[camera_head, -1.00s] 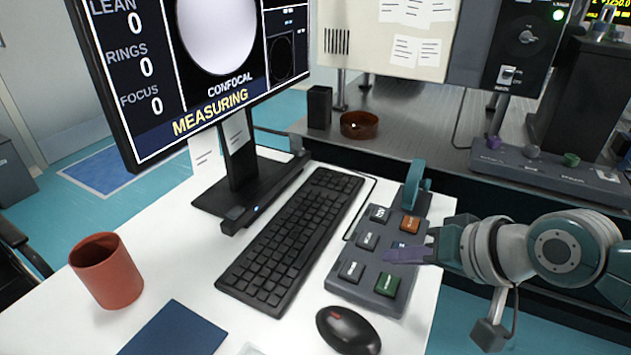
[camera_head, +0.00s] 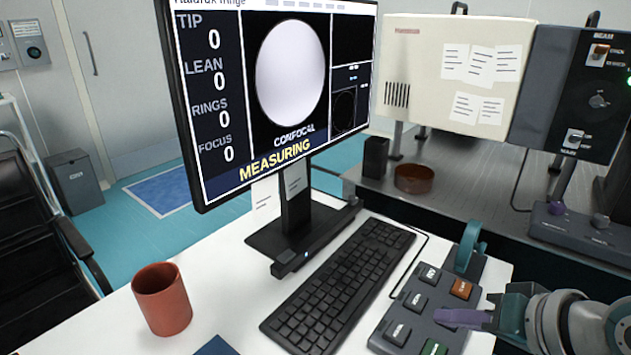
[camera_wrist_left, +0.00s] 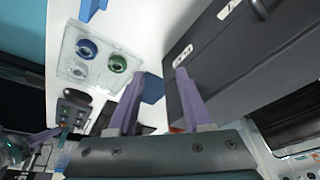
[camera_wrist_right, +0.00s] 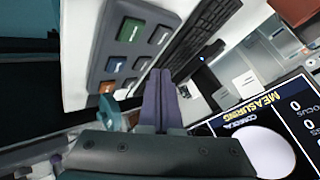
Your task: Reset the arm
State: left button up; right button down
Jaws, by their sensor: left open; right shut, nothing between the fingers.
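My right gripper (camera_head: 440,316) is in the head view at the lower right. Its purple fingers are together and empty, over the grey button box (camera_head: 383,338). In the right wrist view the shut fingers (camera_wrist_right: 158,74) point toward the gap between the button box (camera_wrist_right: 100,40) and the keyboard (camera_wrist_right: 205,40). I cannot tell whether the fingertips touch the box. My left gripper is outside the head view. In the left wrist view its two purple fingers (camera_wrist_left: 155,88) are spread apart with nothing held between them.
A monitor (camera_head: 225,110) reads "MEASURING". A keyboard (camera_head: 340,285) and a red-brown mug (camera_head: 162,300) are on the white desk. An optical bench (camera_head: 480,195) stands behind. The left wrist view shows a clear tray (camera_wrist_left: 100,72) with ringed parts, beside a dark case (camera_wrist_left: 225,75).

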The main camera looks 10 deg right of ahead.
jog(key=s+a+r+n+g+p, duration=0.3)
jog(key=s+a+r+n+p, duration=0.25)
jog(key=s+a, duration=0.35)
jog(key=s+d+r+n+g+h+p, duration=0.2)
jog(key=s+r+p, duration=0.1)
jog(key=s+r, duration=0.7)
notch_tip(320, 180, up, 38)
jog(key=p, duration=3.7)
jog(key=shift+s+d+p, duration=0.3)
jog(key=shift+d+p, duration=0.1)
